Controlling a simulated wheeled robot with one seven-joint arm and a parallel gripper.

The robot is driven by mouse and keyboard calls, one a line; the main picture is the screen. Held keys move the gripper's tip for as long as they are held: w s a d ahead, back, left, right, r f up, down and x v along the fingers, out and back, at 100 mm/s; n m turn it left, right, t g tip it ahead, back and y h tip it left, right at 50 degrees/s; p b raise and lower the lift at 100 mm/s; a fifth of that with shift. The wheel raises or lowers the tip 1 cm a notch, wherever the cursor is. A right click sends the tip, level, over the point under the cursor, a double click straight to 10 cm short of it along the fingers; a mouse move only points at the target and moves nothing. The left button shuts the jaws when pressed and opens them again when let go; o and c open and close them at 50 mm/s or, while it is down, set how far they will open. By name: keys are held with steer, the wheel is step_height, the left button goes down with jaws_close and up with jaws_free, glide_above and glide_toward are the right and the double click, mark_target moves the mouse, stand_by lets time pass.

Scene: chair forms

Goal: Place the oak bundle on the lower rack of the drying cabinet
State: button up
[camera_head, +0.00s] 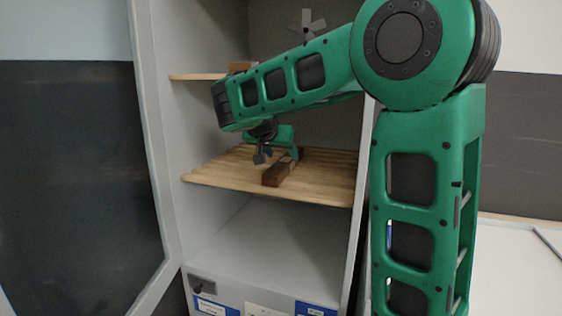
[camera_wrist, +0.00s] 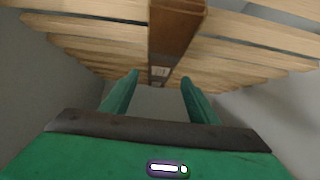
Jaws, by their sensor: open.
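A long dark brown wood bundle (camera_head: 277,173) lies on the slatted lower rack (camera_head: 225,172) of the drying cabinet (camera_head: 157,130), its near end close to the rack's front edge. I cannot tell from its look whether it is oak. In the wrist view the bundle (camera_wrist: 178,32) runs from the top middle toward the fingertips and carries a small pale label. My gripper (camera_wrist: 160,78) is open, with a finger on either side of the bundle's line. In the head view my gripper (camera_head: 290,152) is just above and behind the bundle; the arm partly hides it, and contact cannot be told.
An upper rack (camera_head: 195,76) holds another brown piece (camera_head: 240,66), mostly hidden by my arm. The cabinet's door (camera_head: 85,180) stands open at the left. A fan-like fitting (camera_head: 307,24) is on the back wall. The space below the lower rack is empty.

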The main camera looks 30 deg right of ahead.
steer(key=shift+v, duration=2.65)
